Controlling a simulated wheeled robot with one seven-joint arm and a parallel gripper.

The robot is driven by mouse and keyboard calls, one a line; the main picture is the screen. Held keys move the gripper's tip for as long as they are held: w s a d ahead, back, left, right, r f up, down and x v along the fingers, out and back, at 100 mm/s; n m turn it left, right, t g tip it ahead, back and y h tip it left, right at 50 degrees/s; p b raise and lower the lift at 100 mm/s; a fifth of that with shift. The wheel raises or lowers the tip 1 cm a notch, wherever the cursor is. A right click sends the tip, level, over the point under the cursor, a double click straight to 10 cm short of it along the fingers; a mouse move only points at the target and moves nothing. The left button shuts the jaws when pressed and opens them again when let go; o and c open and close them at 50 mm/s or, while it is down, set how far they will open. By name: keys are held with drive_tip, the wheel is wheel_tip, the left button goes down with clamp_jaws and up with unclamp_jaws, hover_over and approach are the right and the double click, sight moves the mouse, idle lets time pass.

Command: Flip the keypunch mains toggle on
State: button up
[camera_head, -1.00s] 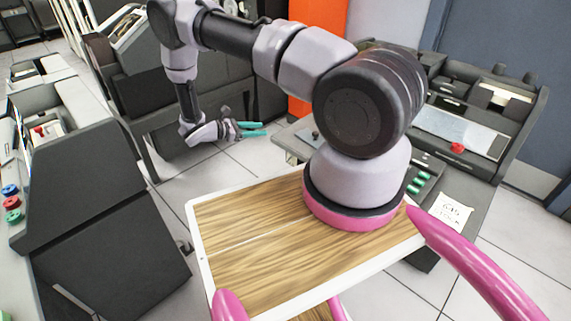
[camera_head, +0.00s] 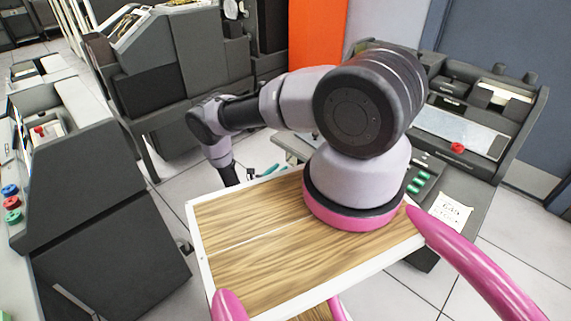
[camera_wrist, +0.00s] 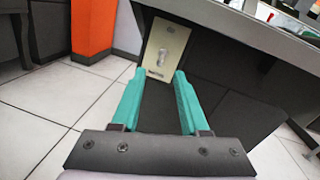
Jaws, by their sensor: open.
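The mains toggle (camera_wrist: 161,57) is a small grey lever on a cream plate (camera_wrist: 168,44) with a small red-marked label at its lower left. The plate is on the dark side of the keypunch desk (camera_wrist: 225,50), upright, in the wrist view. I cannot tell whether the lever is up or down. My gripper (camera_wrist: 157,75) has teal fingers, open and empty, pointing at the plate from a short distance, with the toggle beyond the gap between the fingertips. In the head view my gripper (camera_head: 264,171) is mostly hidden behind my wooden top, and the keypunch (camera_head: 470,125) stands at right.
Another dark machine (camera_head: 180,65) stands at the back left. A grey console (camera_head: 90,200) with coloured knobs is at left. An orange panel (camera_head: 315,35) stands behind. Free tiled floor (camera_wrist: 45,100) lies left of the desk.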

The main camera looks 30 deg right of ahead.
sight(289, 159)
drive_tip(key=shift+x, duration=2.5)
clamp_jaws()
